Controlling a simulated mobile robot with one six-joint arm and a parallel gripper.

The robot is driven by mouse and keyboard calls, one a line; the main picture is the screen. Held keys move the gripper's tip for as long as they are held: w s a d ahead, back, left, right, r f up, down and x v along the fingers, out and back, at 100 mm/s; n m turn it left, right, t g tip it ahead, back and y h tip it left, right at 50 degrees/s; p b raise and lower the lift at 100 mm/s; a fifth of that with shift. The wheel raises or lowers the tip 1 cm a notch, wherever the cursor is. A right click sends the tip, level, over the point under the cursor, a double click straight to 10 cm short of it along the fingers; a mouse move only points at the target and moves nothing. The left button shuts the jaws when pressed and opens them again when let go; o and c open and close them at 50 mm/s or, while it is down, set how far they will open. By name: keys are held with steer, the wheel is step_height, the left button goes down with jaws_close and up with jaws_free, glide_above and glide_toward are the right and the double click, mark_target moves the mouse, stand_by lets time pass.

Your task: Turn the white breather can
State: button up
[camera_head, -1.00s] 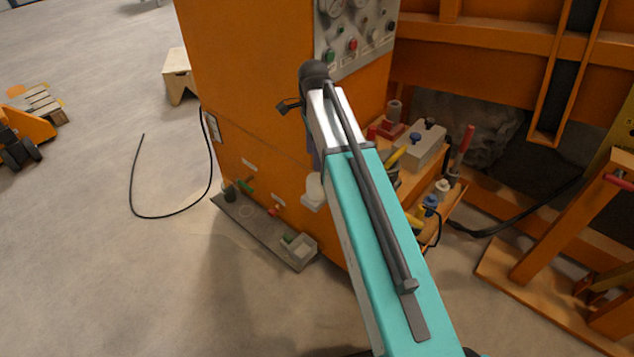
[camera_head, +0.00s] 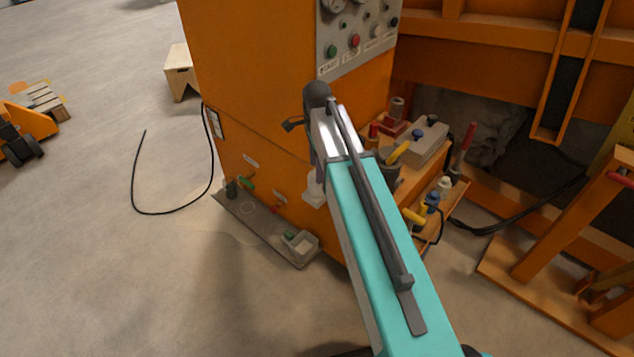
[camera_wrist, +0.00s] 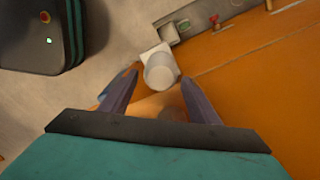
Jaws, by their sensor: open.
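The white breather can (camera_wrist: 161,73) sits on a pale square base at the side of the orange cabinet. In the wrist view it lies between and just beyond the tips of my gripper (camera_wrist: 158,76). The fingers are spread with one on each side of the can, and I see no clear contact. In the head view only part of the white can (camera_head: 313,189) shows to the left of my teal arm. My arm hides the rest of it, and most of my gripper is hidden there too.
A grey shelf (camera_head: 248,225) with small valves and a box-shaped tray (camera_head: 301,243) runs low along the orange cabinet (camera_head: 245,80). Tools and a grey box (camera_head: 428,140) stand right of my arm.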

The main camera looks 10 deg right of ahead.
steer(key=shift+f, duration=3.55)
steer(key=c, duration=0.8)
